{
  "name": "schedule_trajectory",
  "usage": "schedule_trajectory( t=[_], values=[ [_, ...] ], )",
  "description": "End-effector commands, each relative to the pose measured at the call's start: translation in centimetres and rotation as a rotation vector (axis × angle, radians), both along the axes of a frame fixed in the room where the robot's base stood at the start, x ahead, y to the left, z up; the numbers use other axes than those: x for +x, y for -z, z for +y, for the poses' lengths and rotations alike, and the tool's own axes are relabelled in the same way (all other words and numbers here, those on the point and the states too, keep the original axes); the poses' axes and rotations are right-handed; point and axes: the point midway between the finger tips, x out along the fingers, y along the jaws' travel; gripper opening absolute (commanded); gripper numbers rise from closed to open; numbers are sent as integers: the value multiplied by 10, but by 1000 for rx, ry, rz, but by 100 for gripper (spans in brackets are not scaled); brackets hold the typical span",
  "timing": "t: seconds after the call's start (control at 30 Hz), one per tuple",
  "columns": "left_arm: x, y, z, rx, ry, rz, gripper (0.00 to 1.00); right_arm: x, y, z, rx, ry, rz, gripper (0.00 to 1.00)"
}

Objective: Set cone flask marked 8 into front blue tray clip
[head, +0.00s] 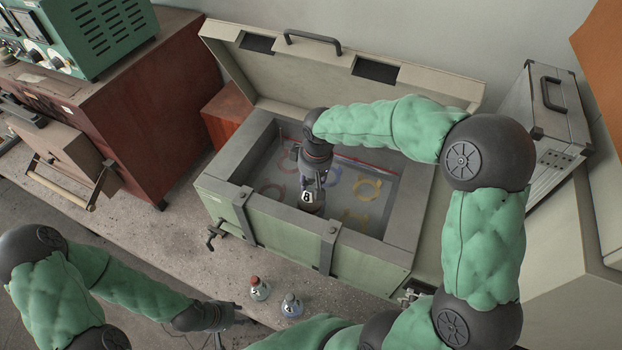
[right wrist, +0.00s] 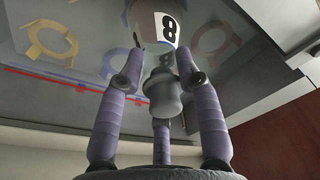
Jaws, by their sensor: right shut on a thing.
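The cone flask marked 8 (head: 309,197) hangs upright inside the open green case, low over the tray floor. My right gripper (head: 314,180) is shut on its stopper and neck from above. The right wrist view shows the flask (right wrist: 155,20) beyond the fingertips (right wrist: 158,75). A blue clip (head: 332,177) lies in the tray, partly hidden behind the gripper; a blue one also shows in the right wrist view (right wrist: 108,62). I cannot tell whether the flask touches any clip. My left gripper (head: 228,323) is low at the front edge of the bench, its fingers apart and empty.
Yellow (head: 367,188) and red (head: 273,191) ring clips lie on the tray floor. The green case (head: 290,225) has raised walls and an open lid (head: 350,70). A red-stoppered flask (head: 259,288) and a grey-stoppered flask (head: 291,305) stand on the bench in front.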

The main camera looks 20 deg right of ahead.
Motion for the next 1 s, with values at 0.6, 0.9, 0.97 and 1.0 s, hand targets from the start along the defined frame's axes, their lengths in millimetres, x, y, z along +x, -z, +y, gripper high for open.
schedule_trajectory(
  t=[0.6, 0.9, 0.97, 1.0],
  values=[
    [0, 4, 0, 0, 0, 0, 40, -1, 3, 0, 1, 0, -2, 0],
    [0, 10, 0, 0, 0, 0, 40, -1, 11, 0, 0, 0, -1, 0],
    [0, 11, 0, 0, 0, 0, 40, -1, 12, 0, 0, 0, -1, 0],
    [0, 12, 0, 0, 0, 0, 40, -1, 13, 0, 0, 0, -1, 0]
  ],
)
